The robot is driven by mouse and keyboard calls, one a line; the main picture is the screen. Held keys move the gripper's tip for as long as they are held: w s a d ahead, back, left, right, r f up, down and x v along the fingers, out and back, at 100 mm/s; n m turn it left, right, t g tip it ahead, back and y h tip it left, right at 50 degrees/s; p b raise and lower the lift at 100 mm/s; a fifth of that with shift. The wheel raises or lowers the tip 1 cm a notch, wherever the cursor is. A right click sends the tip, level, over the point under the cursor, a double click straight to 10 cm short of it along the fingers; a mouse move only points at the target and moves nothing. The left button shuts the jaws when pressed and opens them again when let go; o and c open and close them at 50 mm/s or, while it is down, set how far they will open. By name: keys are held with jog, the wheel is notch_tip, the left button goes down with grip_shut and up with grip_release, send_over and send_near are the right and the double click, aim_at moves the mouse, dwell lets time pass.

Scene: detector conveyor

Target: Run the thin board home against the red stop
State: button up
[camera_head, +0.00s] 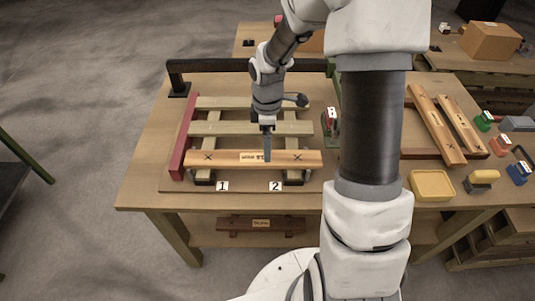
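A long, light-brown board (217,158) with X marks and a small label lies across the front of two rails. I cannot tell whether it is the thin board. The red stop (184,135) is a bar along the left side of the frame. The board's left end is at or very near the stop; I cannot tell whether they touch. My gripper (268,158) points down at the board, right of its label. Its fingers show as one dark narrow shape, so their opening and any grip are unclear.
Paler slats (225,128) cross the rails behind the board. A dark bar (220,66) spans the back. Two boards (436,125), a yellow box (432,185) and coloured stamps (484,122) stand right of my arm.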

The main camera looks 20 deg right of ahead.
aim_at(263, 157)
notch_tip(263, 157, down, 6)
jog(key=shift+r, duration=0.15)
dwell(0.3)
jog(key=c, duration=1.5)
jog(key=shift+w+a+b, duration=0.25)
jog(key=shift+a+b, duration=0.05)
jog(key=shift+a, duration=0.3)
jog(key=shift+a, duration=0.1)
jog(key=o, duration=1.5)
jog(key=shift+r, duration=0.15)
